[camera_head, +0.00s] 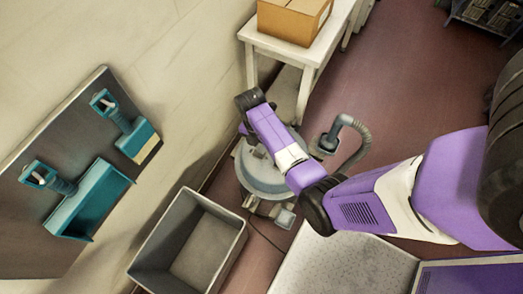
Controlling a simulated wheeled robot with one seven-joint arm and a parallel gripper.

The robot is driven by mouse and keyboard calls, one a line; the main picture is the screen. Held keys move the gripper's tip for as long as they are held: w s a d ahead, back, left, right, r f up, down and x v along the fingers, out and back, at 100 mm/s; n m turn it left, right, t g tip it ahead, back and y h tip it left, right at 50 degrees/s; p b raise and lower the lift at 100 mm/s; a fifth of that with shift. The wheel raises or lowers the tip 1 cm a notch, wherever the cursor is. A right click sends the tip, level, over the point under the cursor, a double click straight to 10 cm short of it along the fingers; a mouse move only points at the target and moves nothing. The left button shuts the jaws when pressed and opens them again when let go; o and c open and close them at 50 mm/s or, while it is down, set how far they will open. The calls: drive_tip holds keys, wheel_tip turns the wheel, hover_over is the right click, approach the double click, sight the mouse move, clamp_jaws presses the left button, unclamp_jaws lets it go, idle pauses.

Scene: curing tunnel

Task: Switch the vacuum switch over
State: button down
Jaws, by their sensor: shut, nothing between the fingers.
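The vacuum (256,176) is a round grey-blue canister on the floor, left of centre. A dark grey hose with a nozzle (347,130) stands up at its right. My purple and white arm reaches in from the right and crosses over the vacuum, covering part of its top. The arm's last visible joint is dark and lies above and left of the canister.
A grey open bin (236,245) stands in front of the vacuum. A white table (262,44) with a cardboard box (290,20) is behind. A dark wall board (105,85) holds teal tools (90,200) at left. Reddish floor (400,95) is clear at right.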

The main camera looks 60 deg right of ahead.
drive_tip(key=shift+s+f, duration=0.15)
drive_tip(key=shift+f, duration=1.1)
drive_tip(key=shift+s+f, duration=0.1)
drive_tip(key=shift+f, duration=0.15)
drive_tip(key=shift+w+r, duration=0.25)
drive_tip(key=shift+w, duration=0.6)
